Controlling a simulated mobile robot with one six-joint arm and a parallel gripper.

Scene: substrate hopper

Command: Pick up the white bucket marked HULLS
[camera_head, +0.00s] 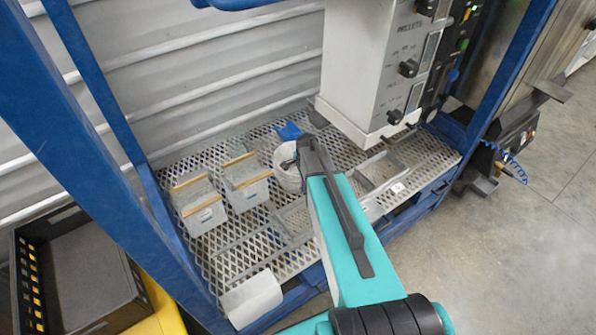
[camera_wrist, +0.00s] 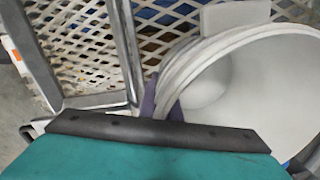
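A white round bucket (camera_head: 287,172) stands on the mesh shelf, partly hidden behind my gripper (camera_head: 306,150). No HULLS marking can be read on it. In the wrist view the bucket (camera_wrist: 250,85) fills the right side, its open mouth showing a pale, empty-looking inside. A dark finger of my gripper (camera_wrist: 166,98) is close against the bucket's ribbed rim, at its left side. I cannot tell whether it touches, and the other finger is not clear. The finger gap is hidden.
Two grey bins with wooden handles (camera_head: 198,203) (camera_head: 246,181) stand left of the bucket on the mesh shelf (camera_head: 235,255). The PELLETS machine (camera_head: 365,70) hangs close on the right. A metal frame (camera_head: 380,172) lies below it. A blue post (camera_head: 90,150) is at left.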

